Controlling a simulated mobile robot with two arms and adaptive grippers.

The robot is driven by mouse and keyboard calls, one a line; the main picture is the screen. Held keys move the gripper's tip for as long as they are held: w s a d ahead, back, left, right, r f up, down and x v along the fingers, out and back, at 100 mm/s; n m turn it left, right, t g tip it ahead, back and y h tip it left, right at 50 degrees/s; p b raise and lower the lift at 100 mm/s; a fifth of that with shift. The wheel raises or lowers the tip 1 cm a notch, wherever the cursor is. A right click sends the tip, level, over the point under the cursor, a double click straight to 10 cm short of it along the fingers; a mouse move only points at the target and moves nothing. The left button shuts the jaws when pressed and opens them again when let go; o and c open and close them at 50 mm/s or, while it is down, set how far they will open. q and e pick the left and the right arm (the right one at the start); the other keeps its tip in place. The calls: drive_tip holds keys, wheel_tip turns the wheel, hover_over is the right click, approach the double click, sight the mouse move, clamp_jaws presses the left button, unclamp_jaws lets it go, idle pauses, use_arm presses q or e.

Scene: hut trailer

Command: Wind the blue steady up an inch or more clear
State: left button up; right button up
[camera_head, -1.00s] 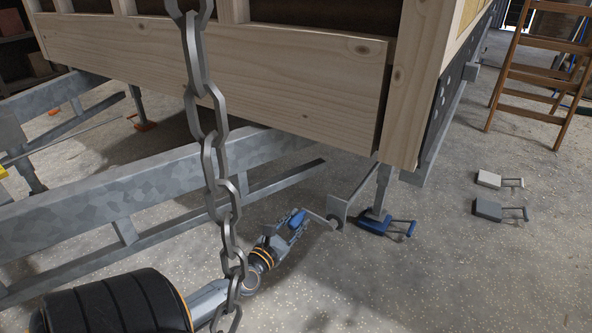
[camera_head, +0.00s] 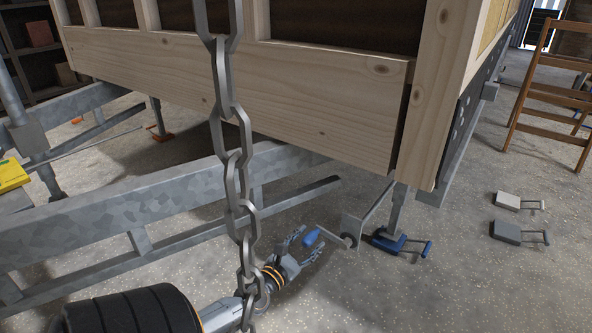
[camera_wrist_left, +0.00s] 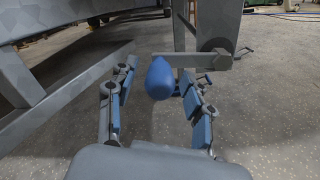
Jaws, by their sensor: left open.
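The blue steady is a grey leg (camera_head: 397,212) below the trailer's corner. A blue pad (camera_head: 388,242) with a bar handle lies at its bottom on the floor; I cannot tell whether there is a gap between them. A grey crank arm with a blue knob (camera_head: 311,237) reaches left from the steady. My left gripper (camera_head: 303,244) is open at the knob. In the left wrist view the knob (camera_wrist_left: 160,79) sits between the spread fingertips (camera_wrist_left: 158,82), with space visible on both sides. My right gripper is not in view.
A hanging chain (camera_head: 236,160) crosses in front of my left arm. The grey chassis beam (camera_head: 150,205) runs left of the gripper. Two grey pads (camera_head: 508,232) with handles lie on the floor to the right, near a wooden ladder (camera_head: 545,95).

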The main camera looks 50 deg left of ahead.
use_arm(q)
drive_tip(key=v, duration=1.1)
drive_tip(key=shift+s, duration=0.15)
drive_tip(key=shift+f, duration=0.1)
